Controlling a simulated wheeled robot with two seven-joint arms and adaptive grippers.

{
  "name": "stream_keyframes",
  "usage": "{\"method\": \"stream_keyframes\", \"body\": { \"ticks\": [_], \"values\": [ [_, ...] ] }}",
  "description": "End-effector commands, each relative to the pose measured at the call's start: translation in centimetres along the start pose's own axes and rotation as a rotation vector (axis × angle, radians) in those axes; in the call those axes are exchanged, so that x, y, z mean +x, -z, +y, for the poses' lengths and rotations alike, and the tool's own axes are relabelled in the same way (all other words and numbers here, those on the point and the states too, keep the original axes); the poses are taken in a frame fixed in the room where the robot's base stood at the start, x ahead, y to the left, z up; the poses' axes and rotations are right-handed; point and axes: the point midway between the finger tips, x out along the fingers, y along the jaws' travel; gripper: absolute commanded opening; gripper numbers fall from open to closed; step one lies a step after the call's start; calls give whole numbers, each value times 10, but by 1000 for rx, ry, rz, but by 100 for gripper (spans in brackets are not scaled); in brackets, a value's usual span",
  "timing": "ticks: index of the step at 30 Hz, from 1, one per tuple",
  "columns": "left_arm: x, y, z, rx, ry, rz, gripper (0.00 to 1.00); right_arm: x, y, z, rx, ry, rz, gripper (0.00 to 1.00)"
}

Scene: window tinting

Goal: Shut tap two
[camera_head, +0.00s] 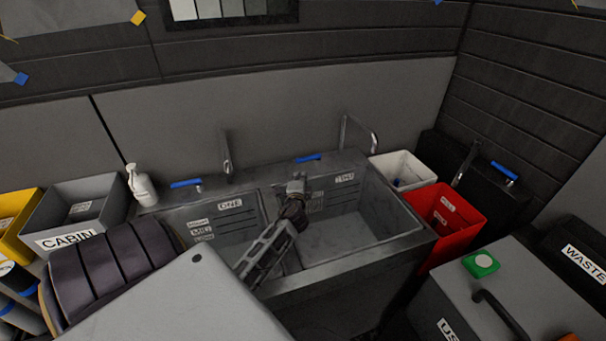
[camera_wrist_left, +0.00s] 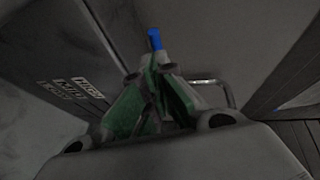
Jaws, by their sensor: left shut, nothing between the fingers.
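A grey double sink (camera_head: 350,268) has a left basin labelled ONE and a right basin labelled TWO. A blue tap lever (camera_head: 307,158) sits on the back ledge behind the TWO basin, with a bent metal spout (camera_head: 358,131) to its right. My left gripper (camera_head: 297,180) reaches over the divider, at the back of the sink just below this lever. It is shut and empty. In the left wrist view the blue lever (camera_wrist_left: 155,39) stands just beyond the fingertips (camera_wrist_left: 160,72); contact cannot be told. My right gripper is not in view.
Another blue lever (camera_head: 186,183) and spout (camera_head: 226,158) stand behind the ONE basin, beside a white bottle (camera_head: 141,186). A white bin (camera_head: 412,168) and a red bin (camera_head: 447,222) stand right of the sink. A third blue lever (camera_head: 504,170) is farther right.

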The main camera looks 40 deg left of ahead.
Motion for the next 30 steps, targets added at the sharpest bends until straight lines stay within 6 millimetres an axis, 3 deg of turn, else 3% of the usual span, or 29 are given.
{"method": "stream_keyframes", "body": {
  "ticks": [9,30],
  "values": [
    [-19,-7,-1,0,1,0,0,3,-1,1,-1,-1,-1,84],
    [-21,-8,-1,1,0,0,0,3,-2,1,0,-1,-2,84]
  ]
}}
